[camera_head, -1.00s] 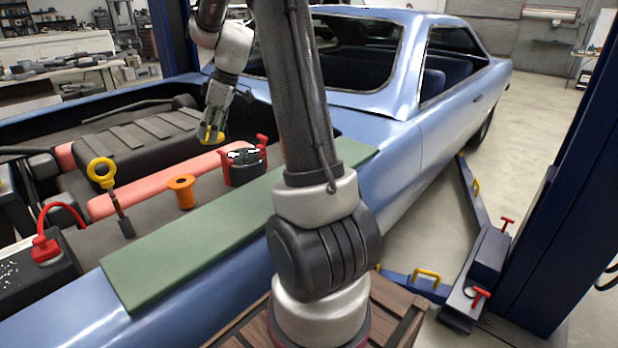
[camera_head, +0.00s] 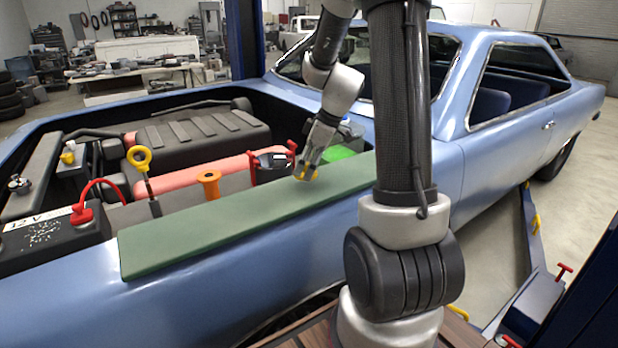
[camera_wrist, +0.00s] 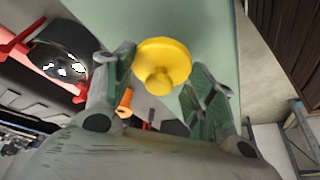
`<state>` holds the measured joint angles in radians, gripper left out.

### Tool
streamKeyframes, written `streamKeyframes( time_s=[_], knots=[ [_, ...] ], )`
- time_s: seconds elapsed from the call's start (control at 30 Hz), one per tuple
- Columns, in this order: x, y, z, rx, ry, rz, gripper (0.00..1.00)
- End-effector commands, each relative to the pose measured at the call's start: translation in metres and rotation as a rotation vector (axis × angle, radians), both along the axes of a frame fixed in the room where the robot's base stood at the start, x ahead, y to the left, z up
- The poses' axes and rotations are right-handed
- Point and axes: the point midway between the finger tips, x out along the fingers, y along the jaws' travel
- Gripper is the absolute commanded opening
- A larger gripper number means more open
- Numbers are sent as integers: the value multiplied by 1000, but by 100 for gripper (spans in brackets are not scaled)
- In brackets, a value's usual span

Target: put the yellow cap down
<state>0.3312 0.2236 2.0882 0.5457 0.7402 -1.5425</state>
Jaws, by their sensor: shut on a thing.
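The yellow cap (camera_wrist: 163,63) is a round disc with a small knob, held between the two fingers of my gripper (camera_wrist: 160,88) in the wrist view. In the head view my gripper (camera_head: 306,176) points down with the yellow cap (camera_head: 303,178) at its fingertips, over the right part of the green mat (camera_head: 215,228) on the car's fender. I cannot tell whether the cap touches the mat. In the wrist view the green mat (camera_wrist: 215,35) shows behind the cap.
A black container with red handles (camera_head: 270,167) stands in the engine bay, left of my gripper. An orange spool (camera_head: 209,184), a yellow-ringed dipstick (camera_head: 141,160) and a battery with a red clamp (camera_head: 60,235) are farther left. The mat's left and middle are bare.

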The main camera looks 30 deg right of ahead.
Motion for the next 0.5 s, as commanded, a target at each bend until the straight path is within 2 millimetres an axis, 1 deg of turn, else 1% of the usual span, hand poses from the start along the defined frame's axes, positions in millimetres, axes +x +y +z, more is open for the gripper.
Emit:
streamKeyframes(
  time_s=[0.23,0.3,0.5],
  knots=[
    [0,0,-33,0,3,-1,36],
    [0,0,-36,0,1,-1,36],
    [0,0,-36,0,0,0,36]
  ],
)
